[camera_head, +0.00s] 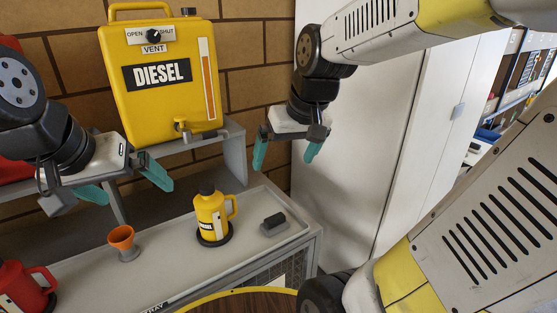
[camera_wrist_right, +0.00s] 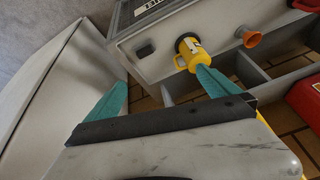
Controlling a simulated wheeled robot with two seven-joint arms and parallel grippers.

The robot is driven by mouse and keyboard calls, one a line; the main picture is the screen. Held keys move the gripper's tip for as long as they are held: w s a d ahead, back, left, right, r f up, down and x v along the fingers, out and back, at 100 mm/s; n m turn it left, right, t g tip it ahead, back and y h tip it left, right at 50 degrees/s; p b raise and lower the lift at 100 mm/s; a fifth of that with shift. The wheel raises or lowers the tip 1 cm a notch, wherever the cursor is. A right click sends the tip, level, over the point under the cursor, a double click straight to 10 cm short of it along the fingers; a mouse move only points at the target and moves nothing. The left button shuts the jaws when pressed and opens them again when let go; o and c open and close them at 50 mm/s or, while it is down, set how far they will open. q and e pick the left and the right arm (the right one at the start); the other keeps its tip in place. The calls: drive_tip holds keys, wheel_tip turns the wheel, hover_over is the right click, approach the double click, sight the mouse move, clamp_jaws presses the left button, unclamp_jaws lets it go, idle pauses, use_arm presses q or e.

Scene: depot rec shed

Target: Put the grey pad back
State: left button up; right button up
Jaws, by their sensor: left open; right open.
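The grey pad (camera_head: 274,222), a small dark grey block, sits on a lighter grey base at the right end of the grey tray-topped bench (camera_head: 170,272). In the right wrist view the pad (camera_wrist_right: 146,49) shows beyond my fingertips, apart from them. My right gripper (camera_head: 287,152) is open and empty, with teal fingers pointing down, above the pad and in front of the white cabinet. My left gripper (camera_head: 124,184) is open and empty, in front of the shelf at the left. Neither gripper touches the pad.
A yellow jug (camera_head: 210,215) stands on a dark round base beside the pad. An orange funnel (camera_head: 122,239) and a red jug (camera_head: 27,290) are further left. A yellow diesel tank (camera_head: 160,95) stands on the shelf. A white cabinet (camera_head: 375,130) closes off the right.

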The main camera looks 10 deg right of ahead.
drive_tip(key=s+r+t, duration=0.1)
drive_tip(key=s+r, duration=0.1)
drive_tip(key=s, duration=0.5)
drive_tip(key=shift+s+a+m+t+y, duration=0.15)
drive_tip(key=shift+a+m+t+y, duration=0.15)
drive_tip(key=shift+a+m, duration=0.1)
idle(0.6)
